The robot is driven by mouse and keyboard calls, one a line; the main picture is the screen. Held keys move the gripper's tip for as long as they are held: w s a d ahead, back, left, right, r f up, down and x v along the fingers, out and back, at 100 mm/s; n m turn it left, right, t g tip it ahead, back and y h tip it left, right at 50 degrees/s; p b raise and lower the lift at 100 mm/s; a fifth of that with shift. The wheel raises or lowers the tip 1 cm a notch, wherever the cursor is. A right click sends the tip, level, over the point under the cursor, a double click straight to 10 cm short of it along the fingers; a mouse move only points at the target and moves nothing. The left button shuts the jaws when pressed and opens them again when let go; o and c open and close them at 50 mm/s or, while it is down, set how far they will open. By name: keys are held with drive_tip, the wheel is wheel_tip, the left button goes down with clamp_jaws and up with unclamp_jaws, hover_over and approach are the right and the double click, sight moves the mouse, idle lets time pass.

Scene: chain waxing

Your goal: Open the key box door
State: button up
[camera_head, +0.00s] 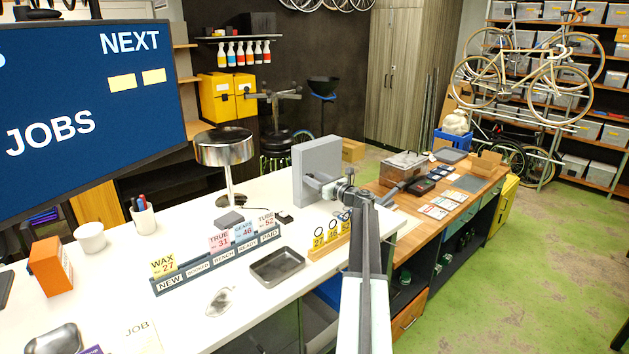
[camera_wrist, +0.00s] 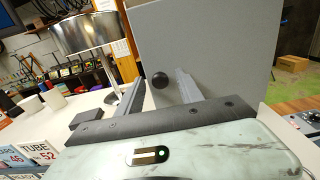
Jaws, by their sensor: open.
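The key box (camera_head: 317,165) is a grey upright box on the white counter in the head view. The door looks shut. My gripper (camera_head: 318,183) is in front of the box in the head view and hides part of it. I cannot tell whether either finger touches the knob or the door.
A grey card rack (camera_head: 215,262) and a dark tray (camera_head: 277,267) sit on the white counter left of my arm. A lamp with a metal shade (camera_head: 224,148) stands behind, left of the box. Numbered key tags (camera_head: 331,236) stand near the counter's right end. A wooden bench (camera_head: 440,200) lies right.

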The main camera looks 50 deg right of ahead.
clamp_jaws()
idle(1.3)
